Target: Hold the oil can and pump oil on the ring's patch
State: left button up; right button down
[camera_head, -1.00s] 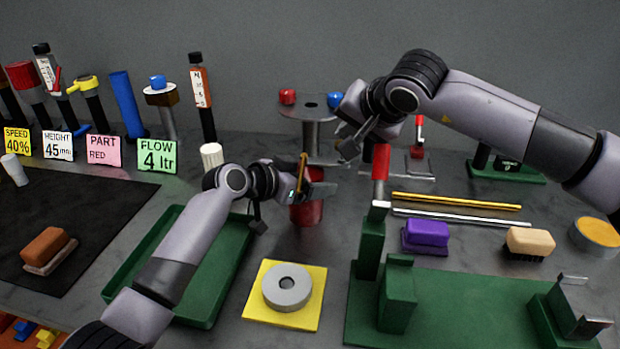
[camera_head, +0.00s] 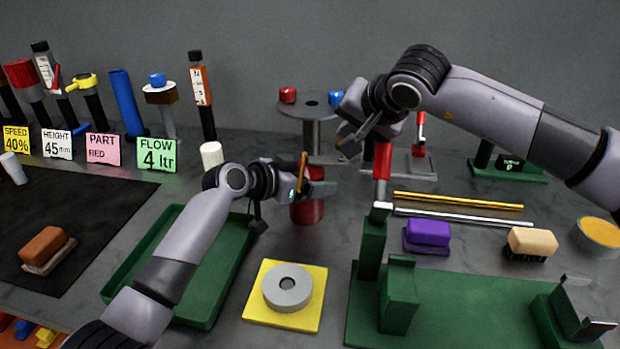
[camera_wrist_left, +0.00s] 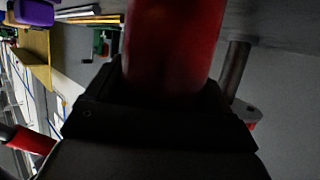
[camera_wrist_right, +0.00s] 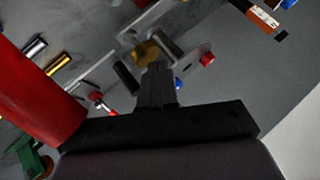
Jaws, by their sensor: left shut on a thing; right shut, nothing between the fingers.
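The red oil can (camera_head: 307,212) stands upright in the middle of the bench in the head view, and its red body fills the upper middle of the left wrist view (camera_wrist_left: 172,45). My left gripper (camera_head: 318,189) is shut on it. A thin brass-coloured part (camera_head: 303,166) rises above that gripper. My right gripper (camera_head: 350,143) is shut and empty, up and to the right of the can. In the right wrist view a brass piece (camera_wrist_right: 146,52) shows just beyond its closed fingers (camera_wrist_right: 156,88). A grey ring (camera_head: 287,288) lies on a yellow plate (camera_head: 257,303). I cannot make out a patch on it.
A round stand (camera_head: 311,132) with red and blue knobs is behind the can. A green tray (camera_head: 222,300) lies left. Brushes and two rods lie right.

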jog(key=shift+s+r, duration=0.2)
jog(key=shift+r, duration=0.8)
jog(key=shift+s+r, duration=0.15)
jog(key=shift+r, duration=0.8)
jog(key=shift+r, duration=0.1)
jog(key=shift+w+r+g+h, duration=0.3)
jog(key=shift+w+r+h, duration=0.1)
jog(key=shift+w, duration=0.1)
jog(key=s+a+r+n+g+h, duration=0.1)
jog(key=s+r+n+g+h, duration=0.1)
jog(key=r, duration=0.6)
jog(key=s+g+h, duration=0.1)
jog(key=g, duration=0.1)
jog(key=shift+s+a+r+g+h, duration=0.2)
jog(key=shift+r+g+h, duration=0.1)
jog(key=shift+g, duration=0.1)
jog(key=shift+d+f, duration=0.1)
jog(key=x, duration=1.2)
jog(key=shift+s+f, duration=0.25)
jog(key=shift+f, duration=0.7)
